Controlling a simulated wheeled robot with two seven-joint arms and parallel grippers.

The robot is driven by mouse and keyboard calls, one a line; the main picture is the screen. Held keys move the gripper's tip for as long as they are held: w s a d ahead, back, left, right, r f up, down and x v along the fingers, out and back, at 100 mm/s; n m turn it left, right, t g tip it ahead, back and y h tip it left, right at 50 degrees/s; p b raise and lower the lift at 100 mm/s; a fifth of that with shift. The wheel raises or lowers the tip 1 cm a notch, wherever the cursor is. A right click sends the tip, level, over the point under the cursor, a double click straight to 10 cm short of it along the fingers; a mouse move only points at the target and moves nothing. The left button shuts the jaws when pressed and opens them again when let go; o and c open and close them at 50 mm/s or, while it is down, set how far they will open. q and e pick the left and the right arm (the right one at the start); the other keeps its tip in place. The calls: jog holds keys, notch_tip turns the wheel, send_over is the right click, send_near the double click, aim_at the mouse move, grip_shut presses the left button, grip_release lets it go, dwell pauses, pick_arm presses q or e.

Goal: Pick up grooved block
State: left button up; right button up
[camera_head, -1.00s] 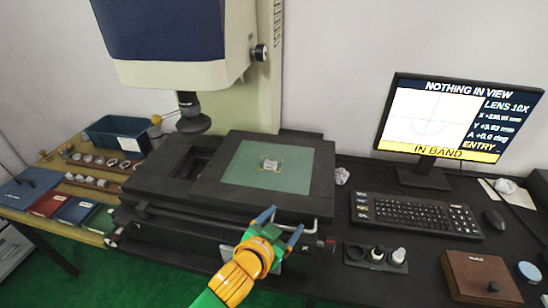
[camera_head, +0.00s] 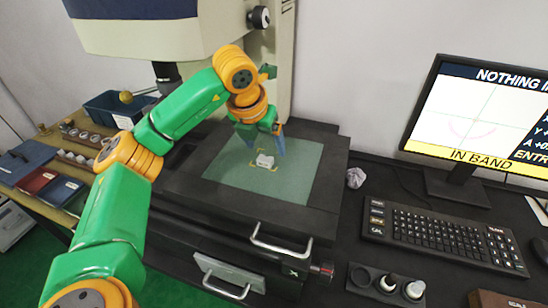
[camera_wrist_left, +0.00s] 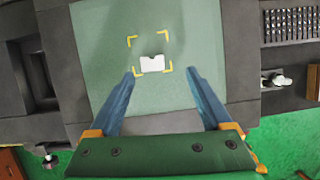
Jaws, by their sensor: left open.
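The grooved block (camera_head: 265,161) is a small whitish piece with a notch in its edge. It lies on the green glass stage plate (camera_head: 228,179) of the measuring machine, inside yellow corner marks. In the left wrist view the block (camera_wrist_left: 152,64) sits ahead of the fingertips, near the lower edge of the marks. My left gripper (camera_head: 266,146) is over the plate by the block. Its blue fingers are apart and empty in the left wrist view (camera_wrist_left: 164,74), on either side of the line to the block. My right gripper does not show.
The machine's lens (camera_head: 166,77) hangs to the left behind my left arm. A monitor (camera_head: 480,115) and keyboard (camera_head: 442,236) stand right of the stage. A holder with small bottles (camera_head: 388,284) is at front right. A blue bin (camera_head: 113,107) stands at far left.

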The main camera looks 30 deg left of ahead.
aim_at(265, 159)
pick_arm(q)
jog(key=shift+a+f+p, duration=0.3)
jog(key=shift+f+p, duration=0.2)
jog(key=shift+p, duration=0.05)
jog(key=shift+a+f+p, duration=0.3)
jog(key=shift+f+p, duration=0.2)
jog(key=x, duration=0.3)
jog(key=shift+w+a+f, duration=0.1)
jog(key=shift+w, duration=0.1)
jog(key=shift+w+f, duration=0.2)
jog(key=shift+f, duration=0.15)
jog(key=shift+s+r, duration=0.1)
jog(key=shift+s, duration=0.05)
jog(key=c, duration=0.4)
grip_shut()
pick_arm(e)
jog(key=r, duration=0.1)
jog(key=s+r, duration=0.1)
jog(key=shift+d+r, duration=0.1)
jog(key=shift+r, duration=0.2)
